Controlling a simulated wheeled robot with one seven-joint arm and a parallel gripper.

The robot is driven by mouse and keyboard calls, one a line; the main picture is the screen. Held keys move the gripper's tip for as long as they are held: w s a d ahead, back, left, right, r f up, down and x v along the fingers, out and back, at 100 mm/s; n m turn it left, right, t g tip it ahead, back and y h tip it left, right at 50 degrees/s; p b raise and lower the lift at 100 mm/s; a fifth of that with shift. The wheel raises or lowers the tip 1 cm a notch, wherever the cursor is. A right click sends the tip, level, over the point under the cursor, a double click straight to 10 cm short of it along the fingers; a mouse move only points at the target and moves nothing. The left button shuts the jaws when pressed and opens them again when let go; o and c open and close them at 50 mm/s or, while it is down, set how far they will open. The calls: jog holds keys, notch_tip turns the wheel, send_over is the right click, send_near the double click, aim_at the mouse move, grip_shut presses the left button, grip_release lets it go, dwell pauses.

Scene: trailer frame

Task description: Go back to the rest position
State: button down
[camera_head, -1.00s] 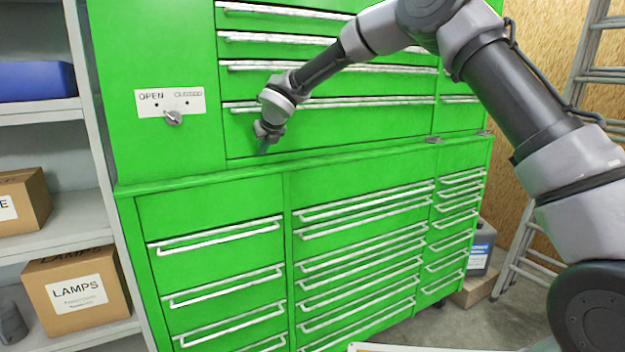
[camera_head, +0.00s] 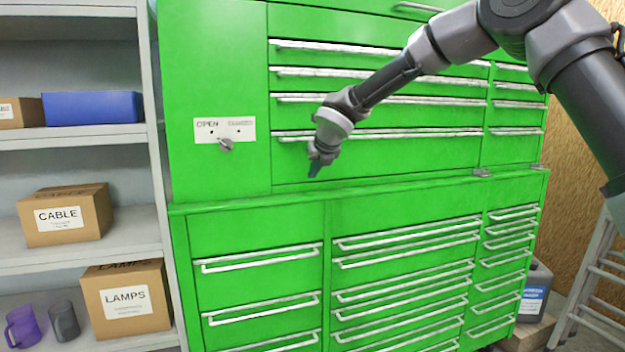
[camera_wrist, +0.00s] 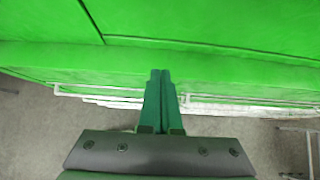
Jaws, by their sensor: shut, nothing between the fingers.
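My gripper (camera_head: 315,168) hangs at the end of my arm, in front of the green tool cabinet (camera_head: 225,80) and just above its ledge, right of the switch. In the wrist view my gripper (camera_wrist: 160,75) has its two fingers pressed together, with nothing between them. The cabinet (camera_wrist: 190,20) fills the top of that view, with drawer handles and the floor below. The switch plate (camera_head: 224,130) reads OPEN and CLOSED. Its knob (camera_head: 226,144) points up toward the left, toward OPEN. All cabinet drawers in view look shut.
A grey shelf (camera_head: 70,132) at left holds a blue box (camera_head: 93,108), a CABLE carton (camera_head: 64,214), a LAMPS carton (camera_head: 126,300), a purple mug (camera_head: 22,327) and a dark mug (camera_head: 64,320). At right stand a ladder (camera_head: 597,275) and a jug (camera_head: 535,290).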

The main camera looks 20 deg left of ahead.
jog(key=s+d+r+m+h, duration=0.1)
jog(key=s+d+r+m, duration=0.25)
jog(key=d+m, duration=0.55)
jog(key=s+d+r+m+h, duration=0.2)
jog(key=d+r+m, duration=0.3)
jog(key=d, duration=0.8)
jog(key=s+d+r+m+h, duration=0.1)
jog(key=s+d+r+m, duration=0.25)
jog(key=d+m, duration=0.55)
jog(key=s+d+f+m, duration=0.2)
jog(key=s+d+m, duration=1.7)
jog(key=m, duration=0.5)
jog(key=shift+s+y, duration=0.4)
jog(key=shift+s, duration=0.45)
